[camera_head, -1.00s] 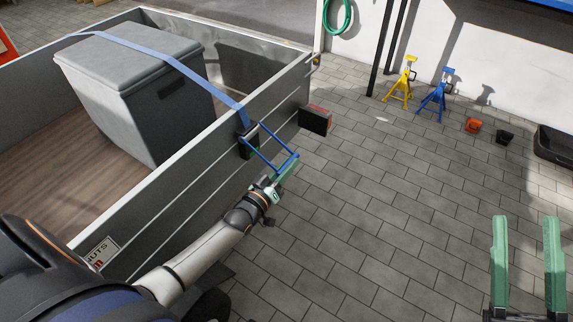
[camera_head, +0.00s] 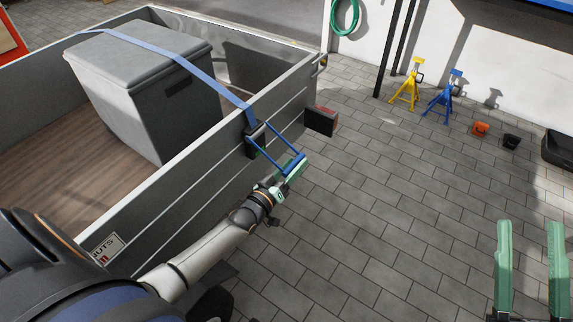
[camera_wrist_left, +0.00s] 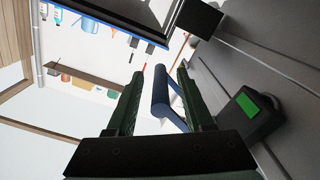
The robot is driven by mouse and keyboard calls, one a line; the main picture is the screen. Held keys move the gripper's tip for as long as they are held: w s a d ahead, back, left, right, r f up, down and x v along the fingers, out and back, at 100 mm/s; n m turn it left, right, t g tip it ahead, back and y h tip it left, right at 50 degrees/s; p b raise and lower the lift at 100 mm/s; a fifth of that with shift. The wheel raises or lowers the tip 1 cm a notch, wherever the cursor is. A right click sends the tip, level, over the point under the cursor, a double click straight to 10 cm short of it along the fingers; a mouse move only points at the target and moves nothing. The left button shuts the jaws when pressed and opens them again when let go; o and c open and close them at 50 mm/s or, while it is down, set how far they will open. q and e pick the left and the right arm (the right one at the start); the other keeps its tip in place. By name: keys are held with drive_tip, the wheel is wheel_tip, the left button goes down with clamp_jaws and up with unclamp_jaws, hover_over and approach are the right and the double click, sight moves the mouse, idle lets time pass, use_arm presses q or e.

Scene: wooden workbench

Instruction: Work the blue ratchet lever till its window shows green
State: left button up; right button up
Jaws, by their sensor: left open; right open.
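The blue ratchet lever (camera_head: 276,147) stands out from the dark ratchet body (camera_head: 254,140) on the trailer's side wall. Its crossbar (camera_wrist_left: 160,91) lies between the fingers of my left gripper (camera_wrist_left: 157,88) in the left wrist view. The fingers are open, with a gap on each side of the bar. A bright green window (camera_wrist_left: 247,105) shows on the ratchet body in that view. In the head view my left gripper (camera_head: 291,168) is at the lever's outer end. My right gripper (camera_head: 530,258) is open and empty at the lower right, far from the lever.
A blue strap (camera_head: 195,75) runs over a grey box (camera_head: 130,85) in the trailer (camera_head: 175,190). A dark red-and-black block (camera_head: 321,120) sits beside the trailer wall. Yellow (camera_head: 408,85) and blue (camera_head: 443,95) stands are at the back. The paved floor (camera_head: 400,200) is mostly clear.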

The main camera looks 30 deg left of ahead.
use_arm(q)
drive_tip(key=shift+s, duration=0.35)
drive_tip(key=s+a+p, duration=0.1)
drive_tip(key=s+p, duration=0.2)
drive_tip(key=s, duration=0.8)
drive_tip(key=shift+s, duration=0.35)
use_arm(e)
wheel_tip(320, 180, down, 18)
drive_tip(key=w+d+m+g+h, duration=0.1)
drive_tip(key=w+m+g+h, duration=0.1)
drive_tip(key=m+g+h, duration=0.3)
drive_tip(key=shift+w+d+r+g+h, duration=0.15)
drive_tip(key=shift+w+g+h, duration=0.25)
drive_tip(key=shift+g+h, duration=0.25)
